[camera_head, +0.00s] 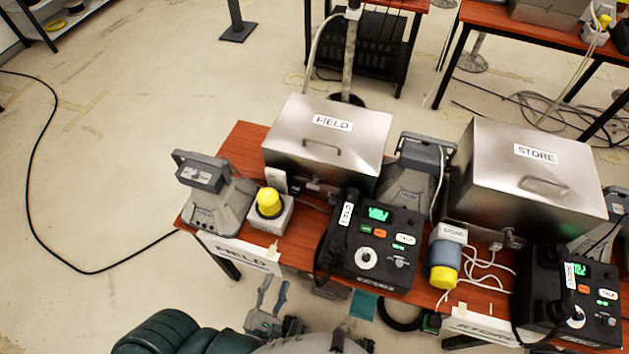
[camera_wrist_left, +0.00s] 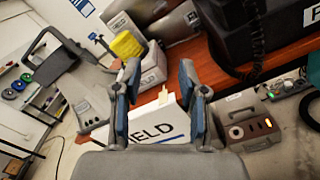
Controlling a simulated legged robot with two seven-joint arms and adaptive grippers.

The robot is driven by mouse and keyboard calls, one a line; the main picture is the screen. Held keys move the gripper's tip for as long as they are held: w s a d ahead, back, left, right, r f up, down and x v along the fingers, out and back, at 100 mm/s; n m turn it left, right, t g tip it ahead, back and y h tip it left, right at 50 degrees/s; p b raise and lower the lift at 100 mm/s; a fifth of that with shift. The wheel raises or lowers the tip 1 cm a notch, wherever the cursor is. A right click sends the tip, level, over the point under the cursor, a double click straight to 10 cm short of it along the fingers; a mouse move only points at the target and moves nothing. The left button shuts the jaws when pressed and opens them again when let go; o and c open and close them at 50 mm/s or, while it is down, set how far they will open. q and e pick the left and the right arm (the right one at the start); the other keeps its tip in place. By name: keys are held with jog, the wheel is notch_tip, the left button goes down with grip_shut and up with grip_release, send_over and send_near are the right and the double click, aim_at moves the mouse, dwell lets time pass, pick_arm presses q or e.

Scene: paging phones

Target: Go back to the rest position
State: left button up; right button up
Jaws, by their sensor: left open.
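My left gripper (camera_head: 272,292) is low in front of the table's front edge, below the FIELD sign (camera_head: 240,253). Its two fingers are apart with nothing between them in the head view. In the left wrist view the open fingers (camera_wrist_left: 158,80) frame the white FIELD sign (camera_wrist_left: 158,128), which lies beyond them. The FIELD phone (camera_head: 372,247), a black desk unit with its handset on its left side, stands on the table to the right of the gripper. The STORE phone (camera_head: 570,300) stands at the far right with its handset on it. My right gripper is not in view.
The wooden table (camera_head: 243,150) carries metal FIELD (camera_head: 327,145) and STORE (camera_head: 530,178) boxes, a yellow-topped button box (camera_head: 270,215), a grey and yellow lamp (camera_head: 444,265), and a grey horn unit (camera_head: 214,200). Cables hang near the front edge. Open floor lies left.

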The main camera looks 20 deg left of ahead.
pick_arm(q)
jog(key=w+d+f+m+g+h+p, duration=0.15)
jog(key=f+m+g, duration=0.25)
jog(key=f+m, duration=0.65)
jog(key=w+d+f+m+g+h, duration=0.1)
jog(key=d+f+m+g+h, duration=0.25)
jog(key=f+m, duration=0.7)
jog(key=s+a+f+m+g+y, duration=0.2)
jog(key=s+a+f+m+g, duration=0.2)
jog(key=f, duration=0.4)
jog(key=s+a+f+m+g+y, duration=0.3)
jog(key=s+a+f+m+g, duration=0.2)
jog(key=f, duration=0.3)
jog(key=shift+f+m, duration=0.2)
jog(key=shift+m, duration=0.2)
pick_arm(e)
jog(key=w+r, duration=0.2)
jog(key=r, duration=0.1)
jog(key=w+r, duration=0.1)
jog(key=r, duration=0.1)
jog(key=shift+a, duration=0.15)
pick_arm(q)
jog(key=shift+w+a, duration=0.1)
